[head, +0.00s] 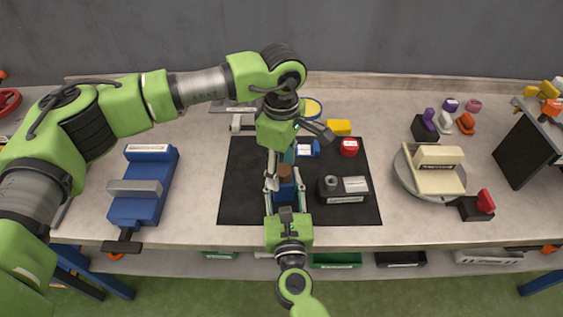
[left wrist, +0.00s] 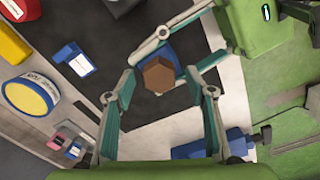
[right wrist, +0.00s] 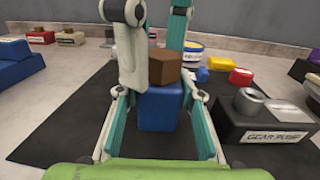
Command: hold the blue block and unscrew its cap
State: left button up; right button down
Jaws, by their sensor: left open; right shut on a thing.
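The blue block (right wrist: 160,108) stands upright on the black mat, with a brown hexagonal cap (right wrist: 167,67) on its top. My right gripper (head: 286,200) is shut on the block, one finger on each side of it in the right wrist view. My left gripper (left wrist: 160,80) comes from above and is open. In the left wrist view the cap (left wrist: 158,76) lies between its spread fingertips, with a gap on both sides. In the head view the cap (head: 285,171) shows beside the left fingers, which partly hide the area.
A dark gear pump (head: 345,188) stands right of the block on the mat (head: 240,190). A red part (head: 348,147), a yellow block (head: 339,127) and a small blue-and-white part (head: 307,149) lie behind. A blue vise (head: 145,185) stands left, a round turntable (head: 402,175) right.

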pick_arm(q)
jog(key=c, duration=1.4)
jog(key=n, duration=0.5)
jog(key=shift+s, duration=0.1)
jog(key=shift+n, duration=0.5)
jog(key=n, duration=0.4)
jog(key=shift+s, duration=0.1)
jog(key=shift+n, duration=1)
jog(key=shift+s+n, duration=0.1)
jog(key=shift+n, duration=1.1)
jog(key=n, duration=0.3)
jog(key=shift+d+n, duration=0.1)
jog(key=shift+n, duration=0.2)
